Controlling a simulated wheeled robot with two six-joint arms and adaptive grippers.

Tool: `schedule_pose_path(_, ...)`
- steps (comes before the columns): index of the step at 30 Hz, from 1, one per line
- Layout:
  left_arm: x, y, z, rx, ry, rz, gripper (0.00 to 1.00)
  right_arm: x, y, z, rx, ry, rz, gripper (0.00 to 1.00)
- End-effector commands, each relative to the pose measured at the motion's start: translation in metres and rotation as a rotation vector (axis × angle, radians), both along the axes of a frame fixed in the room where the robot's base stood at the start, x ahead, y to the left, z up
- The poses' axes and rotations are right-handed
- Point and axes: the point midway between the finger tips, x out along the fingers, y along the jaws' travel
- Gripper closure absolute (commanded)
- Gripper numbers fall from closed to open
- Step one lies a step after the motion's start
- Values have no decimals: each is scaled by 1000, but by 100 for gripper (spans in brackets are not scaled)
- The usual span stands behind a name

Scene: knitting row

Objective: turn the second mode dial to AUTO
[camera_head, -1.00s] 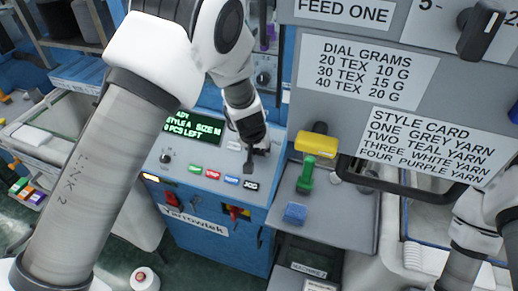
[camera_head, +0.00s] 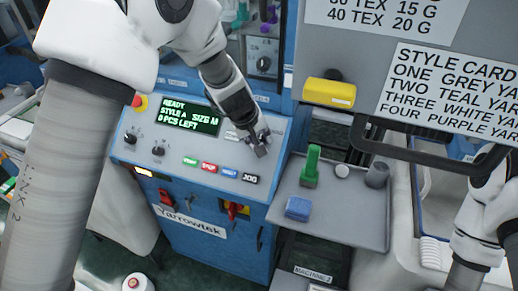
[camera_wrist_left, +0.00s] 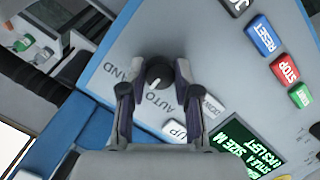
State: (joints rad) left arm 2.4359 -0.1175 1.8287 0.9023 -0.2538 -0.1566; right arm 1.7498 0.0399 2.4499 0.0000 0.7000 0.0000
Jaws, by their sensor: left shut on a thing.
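A blue and white Yarrowtek console (camera_head: 190,228) stands at the centre of the head view. Its screen (camera_head: 190,117) reads READY, STYLE A. My left gripper (camera_head: 260,148) reaches down to the upper right of the console top, hiding most of what is under it there. In the left wrist view, my left gripper (camera_wrist_left: 158,85) is shut on a round black mode dial (camera_wrist_left: 158,70), one finger on each side. HAND and AUTO are printed beside the dial. A pale pointer mark shows on it, but its exact setting is hard to tell. My right gripper is out of view.
Coloured push buttons (camera_head: 208,167) run along the console's front, with dark knobs (camera_head: 130,139) at its left. A grey shelf (camera_head: 345,222) to the right holds a green peg-like thing (camera_head: 311,165) and a blue block (camera_head: 298,208). A grey sign panel (camera_head: 350,65) hangs at upper right.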

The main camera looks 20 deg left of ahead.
Motion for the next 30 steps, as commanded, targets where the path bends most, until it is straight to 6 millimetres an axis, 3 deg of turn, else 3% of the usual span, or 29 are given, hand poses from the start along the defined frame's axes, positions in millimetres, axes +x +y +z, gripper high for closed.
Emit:
schedule_pose_path(1, 0, 0, -8, -27, -1, 35, 100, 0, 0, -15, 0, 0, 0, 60)
schedule_pose_path(12, 0, 1, -6, -224, 8, 284, 100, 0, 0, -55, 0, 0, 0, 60)
schedule_pose_path(21, -1, 1, -4, -316, 13, 399, 100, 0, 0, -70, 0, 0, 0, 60)
schedule_pose_path(30, -1, 1, -2, -340, 15, 432, 100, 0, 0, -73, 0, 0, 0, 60)
